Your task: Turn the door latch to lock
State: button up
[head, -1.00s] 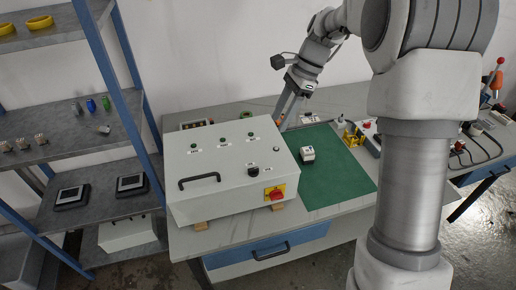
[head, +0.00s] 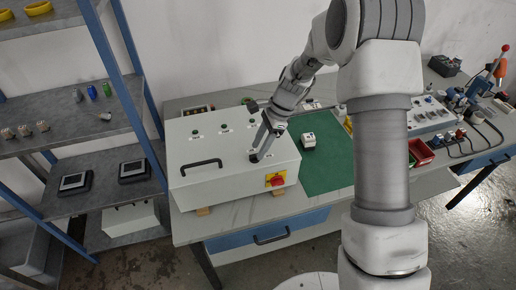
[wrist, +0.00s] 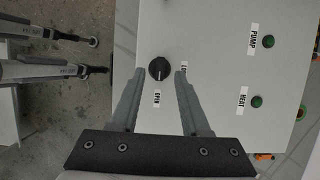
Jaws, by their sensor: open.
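The door latch is a black round knob (wrist: 159,68) on the white cabinet (head: 225,195). A light mark on the knob points down in the wrist view, toward the OPEN label (wrist: 157,99). A second label (wrist: 183,67), starting with "L", is partly hidden by a finger. My gripper (wrist: 160,72) is open, with one fingertip on each side of the knob in the wrist view. I cannot tell whether the fingers touch it. In the head view my gripper (head: 256,156) is over the right part of the cabinet top and largely hides the knob.
A black handle (head: 201,163) and a red-yellow switch (head: 275,180) are on the cabinet. Green buttons labelled PUMP (wrist: 268,41) and HEAT (wrist: 257,101) lie to the right in the wrist view. A small white block (head: 308,140) stands on the green mat (head: 325,175). Shelves (head: 95,205) stand left.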

jog(key=shift+x, duration=0.85)
grip_shut()
